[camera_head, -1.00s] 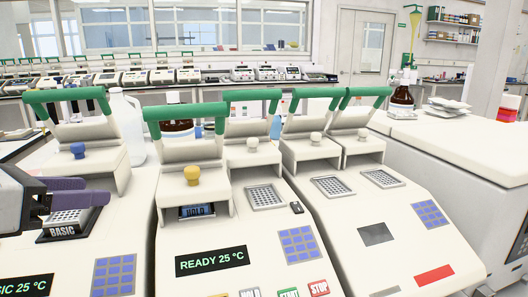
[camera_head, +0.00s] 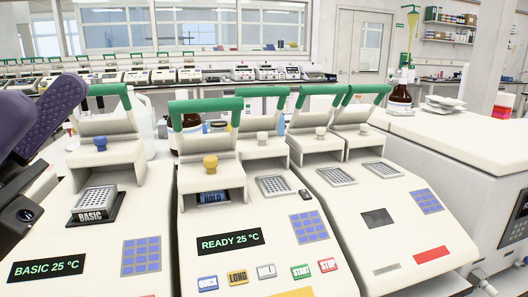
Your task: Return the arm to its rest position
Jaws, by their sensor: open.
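My arm's purple and black end (camera_head: 42,125) fills the left edge of the camera_head view. It is large, near the camera and cut off by the frame. Its two purple fingers stand apart, with nothing seen between them. It is to the left of the left thermal cycler (camera_head: 105,225), apart from its green handle and blue knob. That cycler's lid is raised, its block reads BASIC, and its display reads BASIC 25 °C. The middle cycler (camera_head: 262,215) has a yellow knob, a block reading HOLD, and a display reading READY 25 °C.
A right cycler (camera_head: 385,215) with a raised lid stands beside the middle one. A white bench unit (camera_head: 450,140) is at the right. A far bench (camera_head: 200,82) holds several more cyclers.

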